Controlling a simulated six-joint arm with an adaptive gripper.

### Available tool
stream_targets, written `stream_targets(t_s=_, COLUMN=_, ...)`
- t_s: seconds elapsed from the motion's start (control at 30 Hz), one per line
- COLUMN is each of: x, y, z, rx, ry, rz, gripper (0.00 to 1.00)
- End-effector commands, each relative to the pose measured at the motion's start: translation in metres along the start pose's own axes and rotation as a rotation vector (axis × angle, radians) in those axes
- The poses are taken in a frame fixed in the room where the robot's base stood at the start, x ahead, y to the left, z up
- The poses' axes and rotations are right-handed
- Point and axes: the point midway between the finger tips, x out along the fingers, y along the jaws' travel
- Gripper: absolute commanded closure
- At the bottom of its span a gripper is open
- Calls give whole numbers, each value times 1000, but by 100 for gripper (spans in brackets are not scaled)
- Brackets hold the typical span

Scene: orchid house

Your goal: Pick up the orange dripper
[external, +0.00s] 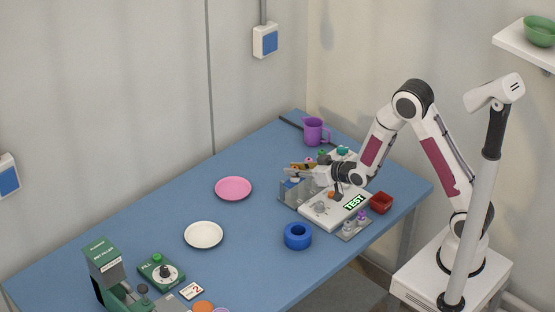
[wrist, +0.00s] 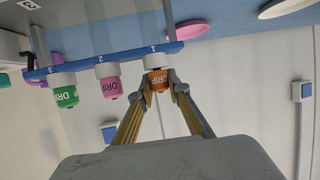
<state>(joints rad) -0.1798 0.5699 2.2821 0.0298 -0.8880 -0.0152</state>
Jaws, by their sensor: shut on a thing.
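The orange dripper (wrist: 158,82), labelled DRIP, sits at the place marked 1 on a blue-edged rack (wrist: 125,55) in the wrist view. My gripper (wrist: 160,90) is shut on it, one fingertip on each side. The dripper's white upper part still meets the rack edge in this view. A pink dripper (wrist: 109,87) is at place 2 and a green dripper (wrist: 66,97) at place 3. In the external view my gripper (external: 297,169) is at the rack, and the orange dripper is too small there to make out clearly.
A tester with a lit TEST display (external: 355,202) stands right beside the rack.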

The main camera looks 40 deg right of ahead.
Motion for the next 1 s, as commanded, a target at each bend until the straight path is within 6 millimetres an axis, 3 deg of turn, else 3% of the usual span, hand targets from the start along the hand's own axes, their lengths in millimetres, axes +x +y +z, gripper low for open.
stream_targets(t_s=0.27, x=-7, y=0, z=-19, rx=0, ry=3, rz=0, gripper=94)
stream_targets(t_s=0.8, x=-31, y=1, z=-76, rx=0, ry=4, rz=1, gripper=94)
stream_targets(t_s=1.0, x=-36, y=1, z=-87, rx=0, ry=2, rz=1, gripper=94)
